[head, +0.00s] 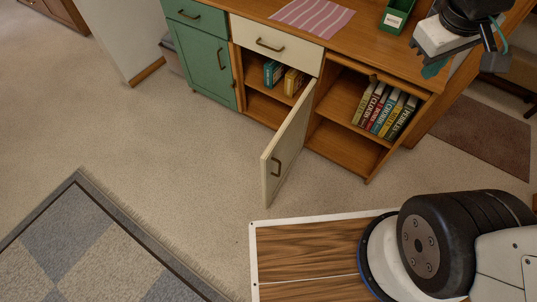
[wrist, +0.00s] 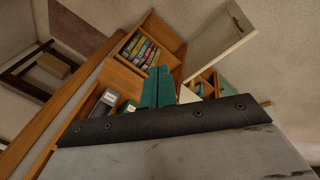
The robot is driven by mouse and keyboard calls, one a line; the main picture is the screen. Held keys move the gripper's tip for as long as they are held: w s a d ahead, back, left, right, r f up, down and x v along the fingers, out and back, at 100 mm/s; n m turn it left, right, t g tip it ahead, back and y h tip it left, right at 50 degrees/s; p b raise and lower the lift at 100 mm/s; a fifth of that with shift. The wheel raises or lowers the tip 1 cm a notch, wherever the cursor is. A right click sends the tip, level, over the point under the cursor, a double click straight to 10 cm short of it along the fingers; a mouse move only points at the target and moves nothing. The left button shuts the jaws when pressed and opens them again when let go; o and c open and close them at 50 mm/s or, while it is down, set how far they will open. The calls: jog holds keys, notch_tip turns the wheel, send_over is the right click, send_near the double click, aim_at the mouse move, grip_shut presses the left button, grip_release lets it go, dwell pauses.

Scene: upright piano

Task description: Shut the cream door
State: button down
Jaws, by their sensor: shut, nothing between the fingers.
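The cream door (head: 290,147) stands wide open, swung out from the wooden cabinet toward me. Its hinge side is at the divider right of the small-book compartment. In the wrist view the door (wrist: 220,45) shows at the upper right, apart from my fingers. My gripper (head: 434,69) is at the upper right of the head view, near the cabinet's right end and away from the door. Its teal fingers (wrist: 157,88) are together and empty in the wrist view.
A cream drawer (head: 275,45) sits above the open compartment, and a green door (head: 203,65) is to its left. Several books (head: 385,108) stand on the right shelf. A green box (head: 396,17) and striped cloth (head: 312,17) lie on top. Carpet around the door is clear.

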jog(key=w+d+f+n+t+h, duration=0.15)
jog(key=w+f+n, duration=0.5)
jog(key=w, duration=0.65)
jog(key=w+a+f+n+t+y, duration=0.1)
jog(key=w+f+n+y, duration=0.1)
jog(key=w+f+n, duration=0.35)
jog(key=n+g+y, duration=0.6)
jog(key=n+y, duration=0.4)
jog(key=n, duration=0.3)
send_near(268, 160)
jog(key=shift+h, duration=0.25)
jog(key=x, duration=0.4)
jog(key=shift+s+a, duration=0.1)
jog(key=shift+s, duration=0.25)
jog(key=shift+w+a, duration=0.2)
jog(key=shift+a, duration=0.1)
